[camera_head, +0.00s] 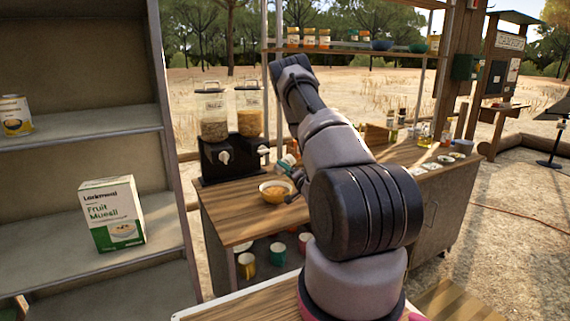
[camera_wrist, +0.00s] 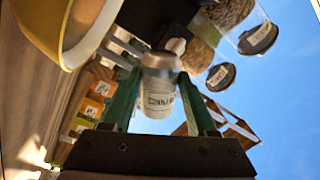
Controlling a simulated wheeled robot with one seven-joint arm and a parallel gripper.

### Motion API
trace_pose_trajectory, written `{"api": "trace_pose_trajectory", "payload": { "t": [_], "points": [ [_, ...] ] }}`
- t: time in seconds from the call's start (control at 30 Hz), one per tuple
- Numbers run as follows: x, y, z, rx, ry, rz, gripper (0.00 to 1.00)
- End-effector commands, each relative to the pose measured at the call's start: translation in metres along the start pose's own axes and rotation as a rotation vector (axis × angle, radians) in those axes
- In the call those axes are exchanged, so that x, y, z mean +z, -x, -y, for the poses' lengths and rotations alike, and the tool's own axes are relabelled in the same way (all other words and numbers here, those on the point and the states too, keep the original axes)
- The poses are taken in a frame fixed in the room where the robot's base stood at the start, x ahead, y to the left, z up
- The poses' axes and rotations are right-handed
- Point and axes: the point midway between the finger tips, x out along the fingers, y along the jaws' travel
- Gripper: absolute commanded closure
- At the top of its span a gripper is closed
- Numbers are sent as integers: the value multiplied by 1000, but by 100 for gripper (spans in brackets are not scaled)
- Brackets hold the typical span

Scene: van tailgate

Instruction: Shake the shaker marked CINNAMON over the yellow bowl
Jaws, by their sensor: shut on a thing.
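The shaker (camera_wrist: 160,96) is pale with a metal-grey end, and its label reads "CINNA", the rest cut off. It sits between the two green fingers of my gripper (camera_wrist: 158,80), which is shut on it. The yellow bowl (camera_wrist: 68,30) fills the upper left of the wrist view, close to the shaker but apart from it. In the head view the bowl (camera_head: 275,191) stands on the wooden counter with brownish contents. My gripper (camera_head: 288,168) is just above and behind its right side there, partly hidden by my arm. The shaker's exact tilt is hard to tell.
Two cereal dispensers (camera_head: 213,118) on a black stand are behind the bowl. Several mugs (camera_head: 278,253) stand on the shelf below the counter (camera_head: 225,215). A shelf unit with a muesli box (camera_head: 112,214) is at left. Bottles and small dishes stand farther right.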

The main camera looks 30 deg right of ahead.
Motion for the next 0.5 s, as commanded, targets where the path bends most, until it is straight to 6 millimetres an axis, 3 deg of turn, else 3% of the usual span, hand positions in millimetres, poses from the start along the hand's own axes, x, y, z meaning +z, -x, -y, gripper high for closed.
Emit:
{"api": "trace_pose_trajectory", "payload": {
  "t": [0.3,0.5],
  "points": [
    [-1,0,2,-1,1,-1,100],
    [-14,-2,24,-3,2,-3,100]
  ]
}}
